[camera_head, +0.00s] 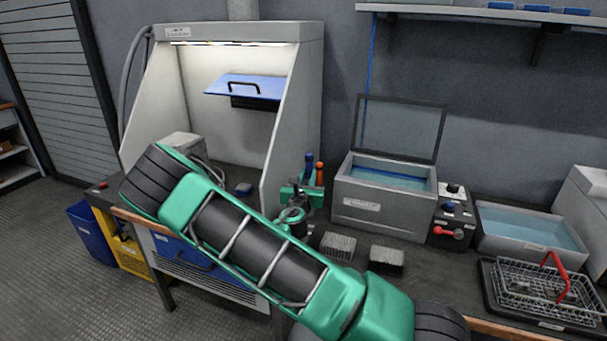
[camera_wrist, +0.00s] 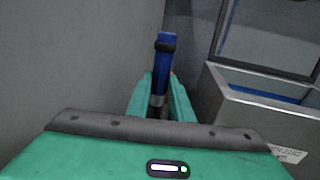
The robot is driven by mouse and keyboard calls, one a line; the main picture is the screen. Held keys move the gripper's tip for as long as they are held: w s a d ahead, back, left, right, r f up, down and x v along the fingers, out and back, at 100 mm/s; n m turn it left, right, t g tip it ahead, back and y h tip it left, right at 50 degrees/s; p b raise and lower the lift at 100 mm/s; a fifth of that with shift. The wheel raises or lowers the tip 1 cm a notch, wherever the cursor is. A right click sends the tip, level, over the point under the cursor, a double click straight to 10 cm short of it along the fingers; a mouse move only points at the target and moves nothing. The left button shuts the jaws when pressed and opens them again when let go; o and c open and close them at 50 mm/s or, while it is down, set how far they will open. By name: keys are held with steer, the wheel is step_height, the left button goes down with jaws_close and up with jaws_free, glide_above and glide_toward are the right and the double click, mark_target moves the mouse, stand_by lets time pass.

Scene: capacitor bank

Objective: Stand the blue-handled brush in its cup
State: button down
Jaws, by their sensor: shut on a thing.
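My gripper (camera_head: 304,194) is shut on the blue-handled brush (camera_head: 309,161), at the right edge of the lit hood. In the wrist view the brush's blue handle (camera_wrist: 164,62) rises upright from between my green fingers (camera_wrist: 159,92), with a metal band low on it. An orange handle (camera_head: 319,174) stands just right of the brush in the head view. The brush's lower end is hidden by my gripper. The cup cannot be made out behind my gripper and arm, so I cannot tell whether the brush is inside it.
The hood (camera_head: 305,105) stands left, its side wall close to my gripper. An open-lidded bath (camera_head: 379,215) stands close on the right. Two small blocks (camera_head: 338,243) (camera_head: 386,259) lie in front. Further right are a control box (camera_head: 452,222), a water tray (camera_head: 528,231) and a wire basket (camera_head: 545,288).

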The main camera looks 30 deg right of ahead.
mark_target(308, 183)
step_height(308, 183, down, 7)
steer(key=shift+f, duration=0.2)
stand_by(0.7)
steer(key=c, duration=1.5)
jaws_free()
steer(key=shift+r, duration=0.1)
step_height(308, 183, up, 4)
steer(key=shift+f, duration=0.1)
steer(key=s+a+r, duration=0.1)
steer(key=a+r, duration=0.1)
steer(key=a, duration=0.1)
steer(key=s+a+r, duration=0.1)
steer(key=a+r, duration=0.1)
steer(key=a, duration=0.2)
steer(key=s+a+r, duration=0.1)
steer(key=a+r, duration=0.2)
steer(key=a, duration=0.1)
steer(key=shift+a, duration=0.1)
steer(key=shift+f, duration=0.1)
